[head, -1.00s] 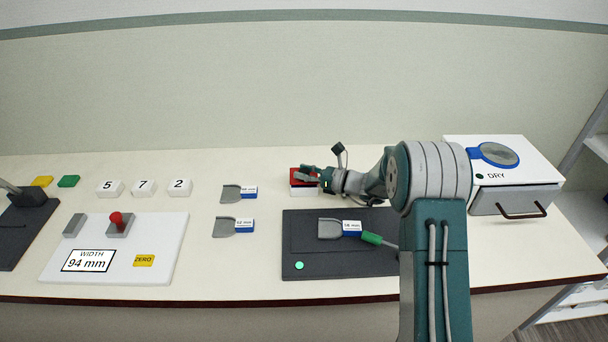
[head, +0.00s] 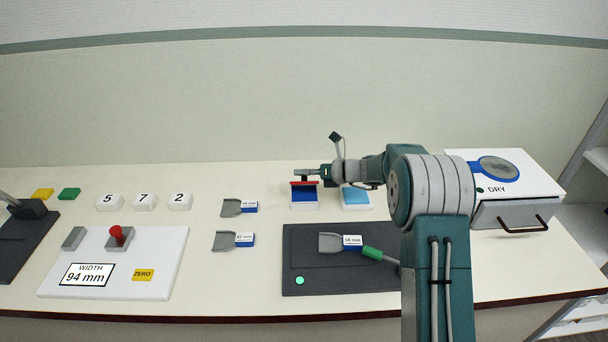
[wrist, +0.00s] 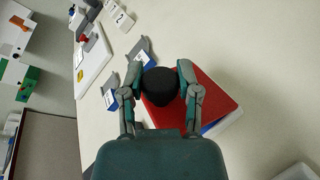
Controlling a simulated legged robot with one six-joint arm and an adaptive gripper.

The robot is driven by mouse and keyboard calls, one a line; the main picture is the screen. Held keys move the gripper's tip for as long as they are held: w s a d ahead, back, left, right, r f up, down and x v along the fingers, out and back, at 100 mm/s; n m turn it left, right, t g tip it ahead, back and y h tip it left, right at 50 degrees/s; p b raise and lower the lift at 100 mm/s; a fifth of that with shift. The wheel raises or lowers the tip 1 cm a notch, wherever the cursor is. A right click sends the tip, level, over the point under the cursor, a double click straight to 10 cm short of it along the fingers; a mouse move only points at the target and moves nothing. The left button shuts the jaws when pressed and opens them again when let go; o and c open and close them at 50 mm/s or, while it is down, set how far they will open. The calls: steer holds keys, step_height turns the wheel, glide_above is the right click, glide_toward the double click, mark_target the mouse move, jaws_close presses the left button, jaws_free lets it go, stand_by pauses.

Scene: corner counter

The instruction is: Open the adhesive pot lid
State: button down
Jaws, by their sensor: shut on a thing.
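The adhesive pot is a small box at the back of the counter with a white and blue body (head: 304,197). Its red lid (head: 303,184) is raised above the body, and blue shows in the opening below it. In the wrist view the red lid (wrist: 212,95) lies beneath the gripper, with a blue and white edge beside it. My gripper (head: 308,174) is at the lid, with its two fingers closed around a black knob (wrist: 161,85) on the lid. The knob hides part of the lid in the wrist view.
A light-blue-topped block (head: 356,196) stands right of the pot, partly under my arm. A dark board (head: 300,255) with a spreader (head: 332,243) lies in front. Two more spreaders (head: 232,208) lie left. A white DRY box (head: 505,185) stands at right.

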steer(key=shift+w, duration=0.1)
steer(key=shift+c, duration=1.5)
jaws_free()
steer(key=v, duration=1.2)
steer(key=shift+a, duration=0.1)
